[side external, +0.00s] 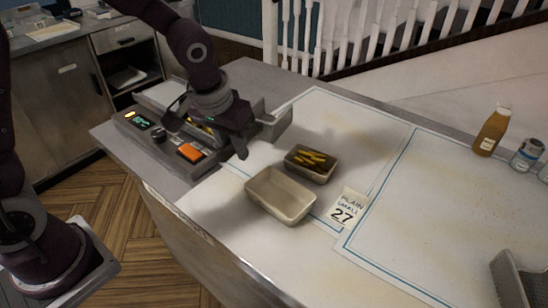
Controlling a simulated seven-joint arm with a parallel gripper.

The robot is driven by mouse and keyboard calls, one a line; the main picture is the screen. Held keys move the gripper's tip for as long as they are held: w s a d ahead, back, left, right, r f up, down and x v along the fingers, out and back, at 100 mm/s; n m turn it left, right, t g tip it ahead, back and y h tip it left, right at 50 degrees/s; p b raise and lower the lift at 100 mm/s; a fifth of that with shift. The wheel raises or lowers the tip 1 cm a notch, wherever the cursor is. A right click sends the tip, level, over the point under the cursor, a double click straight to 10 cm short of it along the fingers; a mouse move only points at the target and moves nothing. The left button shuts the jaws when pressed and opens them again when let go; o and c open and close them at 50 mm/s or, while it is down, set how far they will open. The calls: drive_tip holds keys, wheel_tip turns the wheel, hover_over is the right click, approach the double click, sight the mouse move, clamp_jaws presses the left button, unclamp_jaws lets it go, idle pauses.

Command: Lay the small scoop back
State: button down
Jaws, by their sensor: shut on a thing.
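My gripper (212,130) is low over the fryer unit (150,136), at the back left of the counter. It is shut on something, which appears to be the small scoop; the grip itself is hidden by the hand. A grey metal piece (277,124) juts out to the right of the hand and may be part of the scoop or of the fryer; I cannot tell which. A little yellow food (206,128) shows below the hand. A small tray (300,173) holds several yellow fries (312,159). A larger beige tray (262,206) in front of it is empty.
A card reading "PLAIN SMALL 27" (344,208) is right of the trays. An orange block (190,152) is at the fryer's front. A sauce bottle (491,132) and jar (527,154) stand far right; a grey slotted holder (508,284) is at front right. The right-hand mat is mostly clear.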

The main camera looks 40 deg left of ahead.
drive_tip(key=shift+s+a, duration=0.15)
drive_tip(key=shift+a, duration=0.25)
drive_tip(key=shift+a+f, duration=0.1)
drive_tip(key=shift+f, duration=3.35)
drive_tip(key=c, duration=1.1)
unclamp_jaws()
drive_tip(key=shift+c, duration=0.2)
